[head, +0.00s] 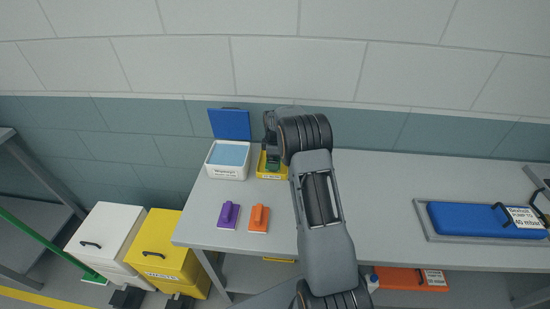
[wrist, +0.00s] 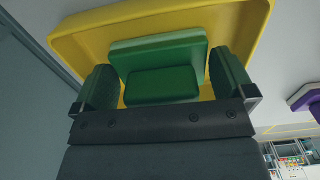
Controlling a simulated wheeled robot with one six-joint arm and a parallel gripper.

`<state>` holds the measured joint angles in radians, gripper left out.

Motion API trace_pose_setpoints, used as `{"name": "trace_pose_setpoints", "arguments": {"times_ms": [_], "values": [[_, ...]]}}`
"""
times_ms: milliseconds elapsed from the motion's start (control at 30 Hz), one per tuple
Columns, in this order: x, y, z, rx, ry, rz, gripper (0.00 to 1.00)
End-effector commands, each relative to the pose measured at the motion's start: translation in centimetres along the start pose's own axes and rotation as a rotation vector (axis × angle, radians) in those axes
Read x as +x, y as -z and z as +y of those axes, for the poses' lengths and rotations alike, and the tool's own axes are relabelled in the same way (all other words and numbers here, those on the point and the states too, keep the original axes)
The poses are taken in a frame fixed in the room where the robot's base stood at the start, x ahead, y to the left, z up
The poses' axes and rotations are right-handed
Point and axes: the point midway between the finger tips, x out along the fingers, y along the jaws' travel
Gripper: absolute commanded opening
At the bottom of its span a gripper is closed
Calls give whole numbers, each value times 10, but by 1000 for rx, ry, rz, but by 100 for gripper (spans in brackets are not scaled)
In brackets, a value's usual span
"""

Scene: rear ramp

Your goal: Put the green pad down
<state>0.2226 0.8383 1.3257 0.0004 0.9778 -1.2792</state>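The green pad (wrist: 165,55) with its raised green handle (wrist: 162,85) is in a shallow yellow tray (wrist: 75,42) in the wrist view. In the head view a bit of the green pad (head: 273,167) shows below my gripper (head: 270,152), over the yellow tray (head: 262,173) on the bench. My gripper also shows in the wrist view (wrist: 165,78). Its two dark ridged fingers stand on either side of the handle, with a narrow gap at each side. It is open around the handle. My gripper hides part of the tray in the head view.
A white tub (head: 227,172) with blue contents and a raised blue lid (head: 229,124) stands left of the tray. A purple pad (head: 228,215) and an orange pad (head: 259,218) lie in front on the grey bench (head: 205,205). White and yellow bins (head: 170,250) stand at left.

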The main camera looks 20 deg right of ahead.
Motion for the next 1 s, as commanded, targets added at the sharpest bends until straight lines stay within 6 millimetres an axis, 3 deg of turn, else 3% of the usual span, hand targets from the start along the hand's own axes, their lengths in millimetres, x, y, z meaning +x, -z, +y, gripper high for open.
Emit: {"name": "trace_pose_setpoints", "arguments": {"times_ms": [267,700,1000], "values": [[-8,0,0,-1,-2,1,100],[-87,0,1,0,-4,1,100],[-122,0,-2,6,-4,1,100]]}}
